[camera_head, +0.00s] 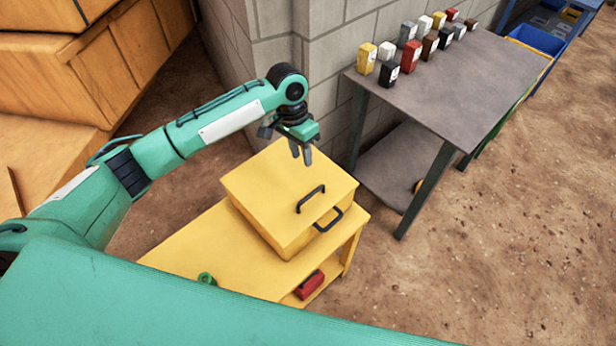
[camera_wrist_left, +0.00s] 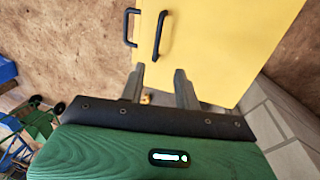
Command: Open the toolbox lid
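The yellow toolbox (camera_head: 262,215) stands on a yellow bench, its lid (camera_head: 280,178) closed. A black handle (camera_head: 311,198) is on top of the lid, and a second black handle (camera_head: 329,220) is on the front side. My left gripper (camera_head: 301,157) is above the back right part of the lid, fingers pointing down, apart from the handles. In the left wrist view, its two fingers (camera_wrist_left: 160,80) are spread with nothing between them; the lid handle (camera_wrist_left: 160,36) lies beyond the fingertips, on the yellow lid (camera_wrist_left: 215,40). My right gripper does not show.
The yellow bench (camera_head: 195,252) holds a green item (camera_head: 206,279) and, lower down, a red item (camera_head: 309,285). A grey table (camera_head: 460,85) with several small coloured boxes stands at right. A block wall (camera_head: 285,60) is behind. Open dirt floor (camera_head: 510,230) lies at right.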

